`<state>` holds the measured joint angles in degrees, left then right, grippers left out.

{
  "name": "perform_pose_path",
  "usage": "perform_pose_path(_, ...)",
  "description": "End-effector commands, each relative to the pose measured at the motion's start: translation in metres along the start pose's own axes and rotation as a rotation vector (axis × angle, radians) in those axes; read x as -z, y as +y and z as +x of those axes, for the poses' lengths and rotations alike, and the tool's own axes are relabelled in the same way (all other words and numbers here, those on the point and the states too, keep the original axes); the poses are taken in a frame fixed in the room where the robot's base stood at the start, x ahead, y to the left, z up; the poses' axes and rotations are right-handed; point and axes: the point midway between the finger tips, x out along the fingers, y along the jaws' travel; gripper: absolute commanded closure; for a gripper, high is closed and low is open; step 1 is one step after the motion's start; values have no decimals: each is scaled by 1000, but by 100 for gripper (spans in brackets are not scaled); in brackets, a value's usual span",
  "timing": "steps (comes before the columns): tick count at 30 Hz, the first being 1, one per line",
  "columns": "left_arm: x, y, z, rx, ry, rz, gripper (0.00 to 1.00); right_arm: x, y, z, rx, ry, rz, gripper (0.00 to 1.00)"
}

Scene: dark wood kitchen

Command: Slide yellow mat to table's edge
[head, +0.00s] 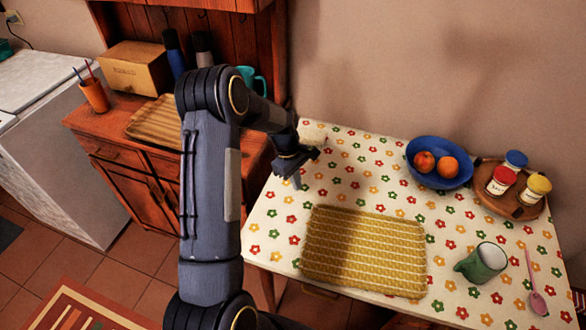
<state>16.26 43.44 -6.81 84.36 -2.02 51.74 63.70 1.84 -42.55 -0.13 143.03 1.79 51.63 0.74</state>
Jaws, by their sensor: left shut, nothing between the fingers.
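The yellow mat (365,252) lies flat on the table with the flowered cloth (350,165). It is a patterned rectangle near the table's front edge, with a shadow over its left half. My left gripper (292,178) is shut and empty. It is near the table's back left side, up and to the left of the mat and apart from it. My left arm fills the middle left of the view. My right gripper is not in view.
A green mug (485,262) and a pink spoon (538,300) are right of the mat. A blue bowl (440,178) with fruit and a round wooden tray (486,188) with jars stand behind. A wooden cabinet (130,165) stands left of the table.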

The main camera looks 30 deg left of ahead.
Motion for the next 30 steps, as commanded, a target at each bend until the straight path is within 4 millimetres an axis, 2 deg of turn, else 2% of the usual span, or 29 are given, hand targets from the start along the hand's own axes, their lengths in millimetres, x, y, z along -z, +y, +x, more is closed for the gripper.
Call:
perform_pose_path(4,-1,-1,30,4,-3,0,100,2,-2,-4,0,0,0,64)
perform_pose_path(6,-16,0,28,1,-2,5,100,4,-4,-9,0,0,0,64)
perform_pose_path(12,-35,0,34,1,0,2,100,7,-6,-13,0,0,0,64)
perform_pose_path(25,-39,0,37,0,0,2,100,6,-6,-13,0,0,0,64)
perform_pose_path(30,-56,0,42,1,0,7,100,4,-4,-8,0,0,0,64)
